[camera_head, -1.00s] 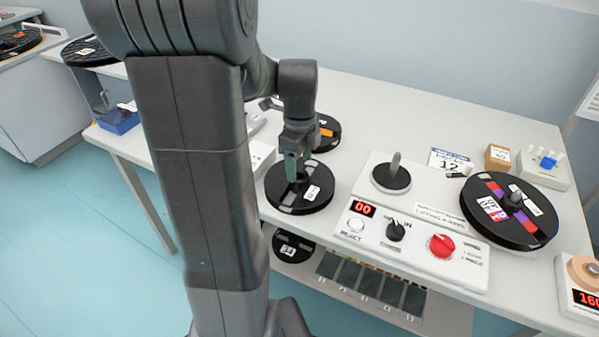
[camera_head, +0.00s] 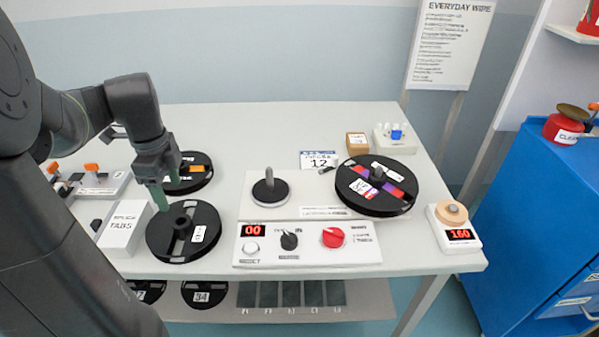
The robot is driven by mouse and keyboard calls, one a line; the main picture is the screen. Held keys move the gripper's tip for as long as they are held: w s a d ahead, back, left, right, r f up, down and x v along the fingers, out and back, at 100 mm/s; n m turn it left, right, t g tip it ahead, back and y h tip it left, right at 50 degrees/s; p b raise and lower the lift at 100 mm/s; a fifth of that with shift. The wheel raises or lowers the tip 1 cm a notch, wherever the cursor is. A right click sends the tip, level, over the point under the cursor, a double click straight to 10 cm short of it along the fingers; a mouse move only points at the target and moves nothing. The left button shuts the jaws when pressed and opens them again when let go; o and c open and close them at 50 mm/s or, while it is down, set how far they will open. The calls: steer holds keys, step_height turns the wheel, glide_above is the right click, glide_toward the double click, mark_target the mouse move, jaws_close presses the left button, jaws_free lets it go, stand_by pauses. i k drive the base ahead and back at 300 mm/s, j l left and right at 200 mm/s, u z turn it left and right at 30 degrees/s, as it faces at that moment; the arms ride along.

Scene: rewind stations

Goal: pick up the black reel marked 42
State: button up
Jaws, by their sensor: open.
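A black reel (camera_head: 183,245) with a hub and a small white label lies flat near the table's front left edge; I cannot read its number. My gripper (camera_head: 168,188) is open and empty, its green-tipped fingers above this reel's back edge, left of the hub and apart from it. Another black reel (camera_head: 186,184) with an orange label lies behind, partly hidden by my gripper. A larger black reel (camera_head: 372,205) with red and purple sections sits on the right of the winding station. On the shelf below, a reel (camera_head: 204,293) reads 34. I can read 42 on none.
The winding station (camera_head: 306,258) has a bare spindle, knobs and a 00 display. A white splice tabs box (camera_head: 123,228) stands close left of the front reel. A counter (camera_head: 455,228) showing 160 is at the right edge. A blue cabinet (camera_head: 535,200) stands right.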

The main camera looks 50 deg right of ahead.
mark_target(366, 193)
steer(key=k+l+z, duration=0.2)
steer(key=l+z, duration=0.15)
steer(key=l, duration=0.2)
steer(key=k+l+z, duration=0.1)
steer(key=l+z, duration=0.3)
steer(key=l, duration=0.15)
steer(key=l+z, duration=0.35)
steer(key=l, duration=0.2)
